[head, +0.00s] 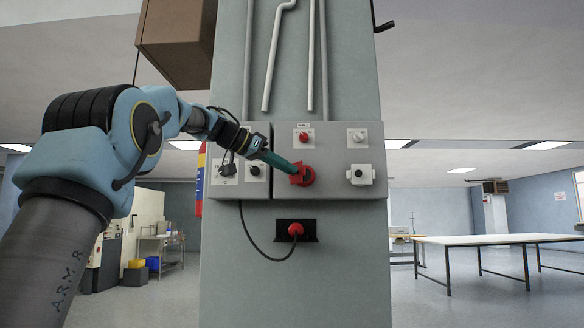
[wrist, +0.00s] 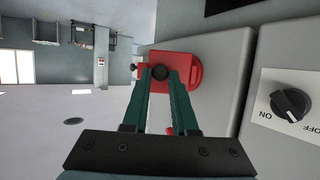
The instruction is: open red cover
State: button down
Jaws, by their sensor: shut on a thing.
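The red cover (head: 303,174) is on the front of the grey control box (head: 330,139), near its lower middle. In the wrist view the red cover (wrist: 185,73) lies at the far end of my fingers. My gripper (head: 294,168) reaches in from the left with its green fingers at the cover. In the wrist view my gripper (wrist: 160,76) is shut on part of the cover, with a dark round knob shape between the fingertips. The fingers hide part of the cover, and I cannot tell how far it is swung.
A red button (head: 303,136), a pale knob (head: 358,135) and a white-plated switch (head: 360,175) surround the cover. A black rotary switch (wrist: 290,103) sits beside it. A white table (head: 490,239) stands far right.

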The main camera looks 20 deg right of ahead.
jog(key=w+m+g+p, duration=0.1)
jog(key=m+g+p, duration=0.1)
jog(key=p, duration=0.2)
jog(key=w+a+m+g+y+p, duration=0.1)
jog(key=m+g+p, duration=0.1)
jog(key=p, duration=0.2)
jog(key=w+a+m+g+p, duration=0.1)
jog(key=m+g+p, duration=0.1)
jog(key=g+p, duration=0.1)
jog(key=shift+w+a+y+p, duration=0.1)
jog(key=shift+a+y+p, duration=0.15)
jog(key=shift+p, duration=0.25)
jog(key=shift+f, duration=0.1)
jog(key=c, duration=0.7)
grip_release()
